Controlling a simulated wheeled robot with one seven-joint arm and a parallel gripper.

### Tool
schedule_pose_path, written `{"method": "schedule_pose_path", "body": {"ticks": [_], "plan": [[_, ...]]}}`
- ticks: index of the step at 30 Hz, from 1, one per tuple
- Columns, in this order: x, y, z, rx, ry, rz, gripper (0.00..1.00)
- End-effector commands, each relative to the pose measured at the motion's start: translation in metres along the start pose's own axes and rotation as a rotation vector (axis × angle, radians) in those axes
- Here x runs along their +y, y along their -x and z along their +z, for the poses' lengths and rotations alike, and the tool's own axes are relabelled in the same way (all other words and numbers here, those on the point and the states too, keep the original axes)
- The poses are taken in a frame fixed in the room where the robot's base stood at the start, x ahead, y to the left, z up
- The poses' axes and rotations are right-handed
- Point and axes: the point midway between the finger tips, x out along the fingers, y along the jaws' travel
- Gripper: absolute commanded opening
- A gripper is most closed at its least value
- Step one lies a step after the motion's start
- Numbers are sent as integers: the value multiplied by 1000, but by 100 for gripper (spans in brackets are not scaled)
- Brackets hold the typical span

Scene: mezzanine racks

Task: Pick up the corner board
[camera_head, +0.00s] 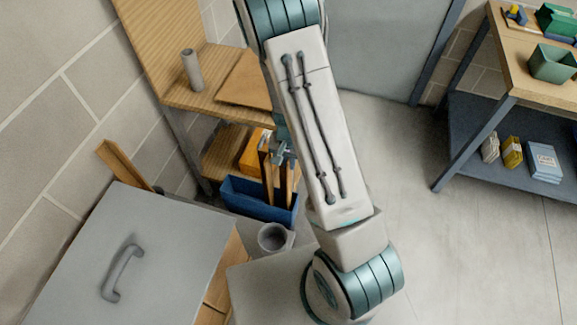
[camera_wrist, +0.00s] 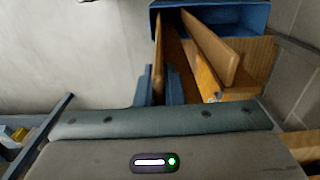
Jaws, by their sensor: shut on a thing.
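My gripper (camera_head: 281,154) is over the blue bin (camera_head: 250,204), pointing down beside my forearm. Narrow brown boards stand upright in the bin. In the wrist view, my gripper (camera_wrist: 158,88) is shut on one brown corner board (camera_wrist: 158,62), whose far end reaches toward the blue bin (camera_wrist: 240,17). More brown boards (camera_wrist: 211,48) lean right beside the held one, close to the finger. The held board's lower end is hidden, so I cannot tell whether it touches the bin floor.
A wooden shelf unit (camera_head: 207,96) with a grey cylinder (camera_head: 192,70) stands behind the bin. A grey round container (camera_head: 272,237) and a grey lidded box (camera_head: 140,262) are in front. A workbench (camera_head: 535,78) is at right. The floor (camera_head: 430,245) between is clear.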

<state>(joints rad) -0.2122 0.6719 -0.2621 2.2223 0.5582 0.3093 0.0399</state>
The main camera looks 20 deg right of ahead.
Motion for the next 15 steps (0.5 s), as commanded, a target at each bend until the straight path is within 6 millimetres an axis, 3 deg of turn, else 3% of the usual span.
{"method": "schedule_pose_path", "body": {"ticks": [9,15], "plan": [[-2,83,-1,5,3,-5,0],[-1,124,0,3,1,-4,0]]}}
